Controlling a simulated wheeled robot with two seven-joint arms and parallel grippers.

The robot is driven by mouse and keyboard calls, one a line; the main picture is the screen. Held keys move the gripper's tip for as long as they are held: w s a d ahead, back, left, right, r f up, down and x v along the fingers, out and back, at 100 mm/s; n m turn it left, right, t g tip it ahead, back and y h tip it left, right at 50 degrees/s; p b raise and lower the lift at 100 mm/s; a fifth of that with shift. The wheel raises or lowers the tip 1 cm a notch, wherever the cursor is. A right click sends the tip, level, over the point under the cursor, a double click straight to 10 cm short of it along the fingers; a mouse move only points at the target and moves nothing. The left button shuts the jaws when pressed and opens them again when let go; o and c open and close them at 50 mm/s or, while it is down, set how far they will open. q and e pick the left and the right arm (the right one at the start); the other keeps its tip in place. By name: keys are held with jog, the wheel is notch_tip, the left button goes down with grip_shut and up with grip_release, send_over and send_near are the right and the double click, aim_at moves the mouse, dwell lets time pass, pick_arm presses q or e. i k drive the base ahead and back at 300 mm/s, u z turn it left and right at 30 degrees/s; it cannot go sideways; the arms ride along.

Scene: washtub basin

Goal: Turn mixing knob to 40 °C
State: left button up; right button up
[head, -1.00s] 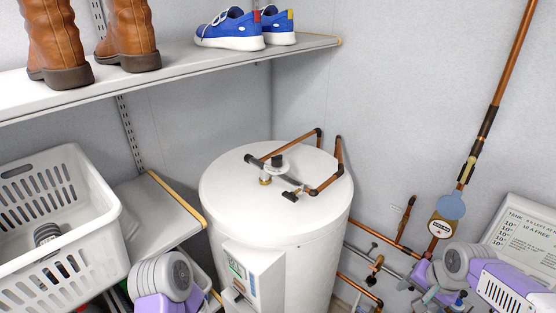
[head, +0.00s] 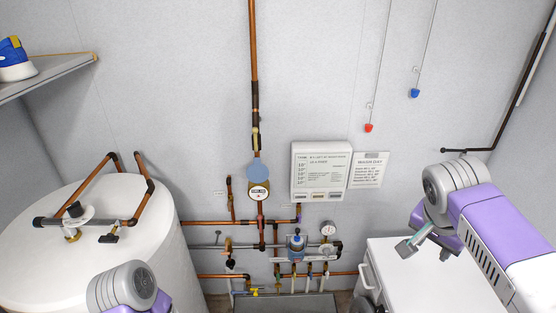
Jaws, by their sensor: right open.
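The pipework (head: 270,245) on the back wall has several small valves and fittings. A blue-topped fitting (head: 296,241) stands in its middle, and I cannot tell for certain if this is the mixing knob. No 40 °C mark is readable at this size. A round gauge (head: 327,228) sits to the right of that fitting. My right gripper (head: 410,246) is open, in front of the white cabinet at the right, apart from the pipework. My left arm shows only as a rounded link at the lower left; its gripper is out of view.
A white tank (head: 130,265) with copper pipes and a dark knob (head: 74,209) on top stands at the left. A white panel (head: 319,171) and a printed notice (head: 369,170) hang above the pipework. A white cabinet (head: 400,285) fills the lower right.

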aim_at(75, 210)
jog(key=z, duration=0.15)
jog(key=i, duration=1)
jog(key=u, duration=3.35)
jog(key=i, duration=0.5)
jog(key=u, duration=0.05)
